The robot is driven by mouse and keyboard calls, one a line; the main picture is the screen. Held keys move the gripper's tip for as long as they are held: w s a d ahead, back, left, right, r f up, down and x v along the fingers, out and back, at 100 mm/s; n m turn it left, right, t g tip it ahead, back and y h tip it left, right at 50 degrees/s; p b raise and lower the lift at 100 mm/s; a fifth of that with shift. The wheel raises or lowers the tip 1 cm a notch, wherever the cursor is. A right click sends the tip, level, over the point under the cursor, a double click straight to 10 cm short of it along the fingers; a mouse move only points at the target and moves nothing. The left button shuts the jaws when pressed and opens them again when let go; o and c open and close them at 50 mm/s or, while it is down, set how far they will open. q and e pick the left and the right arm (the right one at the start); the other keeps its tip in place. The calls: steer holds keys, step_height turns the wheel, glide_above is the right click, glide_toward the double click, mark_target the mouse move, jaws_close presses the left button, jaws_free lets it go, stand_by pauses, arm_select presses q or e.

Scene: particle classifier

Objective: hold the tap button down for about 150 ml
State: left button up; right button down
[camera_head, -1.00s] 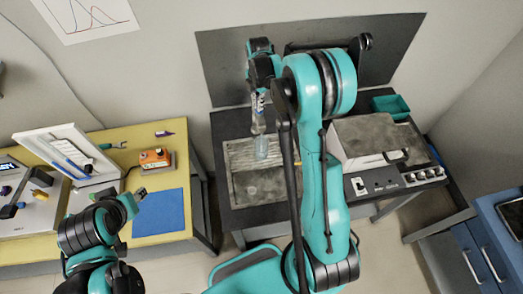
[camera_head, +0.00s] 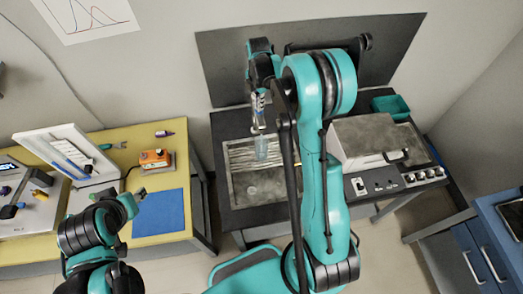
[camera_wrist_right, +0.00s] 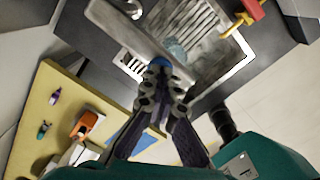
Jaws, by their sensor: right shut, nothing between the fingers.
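My right gripper (camera_head: 258,130) is shut and empty, pointing down over the sink (camera_head: 235,190) in the head view. In the right wrist view its fingertips (camera_wrist_right: 160,70) meet at a round blue button (camera_wrist_right: 160,61). They look to be at or on the button, but I cannot tell how far it is pressed. A clear vessel (camera_head: 262,149) stands in the sink just below the gripper; it shows faintly in the right wrist view (camera_wrist_right: 175,48). Its water level is too small to read. My left gripper (camera_head: 139,194) is over the yellow bench's front; its jaws are unclear.
A grey box (camera_head: 370,140) and a panel with knobs (camera_head: 405,180) stand right of the sink. A teal bin (camera_head: 390,106) is behind. The yellow bench (camera_head: 155,205) holds an orange device (camera_head: 155,158) and a blue mat (camera_head: 160,213). A red-and-yellow handle (camera_wrist_right: 247,14) is beside the sink.

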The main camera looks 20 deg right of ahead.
steer(key=shift+r, duration=0.1)
step_height(320, 180, up, 7)
steer(key=p, duration=0.4)
stand_by(0.3)
stand_by(1.2)
steer(key=shift+s+a+b, duration=0.1)
steer(key=shift+b, duration=0.25)
steer(key=s+a+f+m+t+b, duration=0.1)
steer(key=s+a+m+t+b, duration=0.15)
steer(key=s+m+b, duration=0.3)
steer(key=s+a+m+t+b, duration=0.1)
steer(key=s+a+m+b, duration=0.3)
steer(key=s+b, duration=0.15)
steer(key=s+a+f+m+t+b, duration=0.3)
steer(key=s+a+f+m+b, duration=0.1)
steer(key=s+f+m+b, duration=0.7)
steer(key=shift+s+f+m+t+b, duration=0.35)
steer(key=shift+s+f+b, duration=0.4)
steer(key=shift+s, duration=0.2)
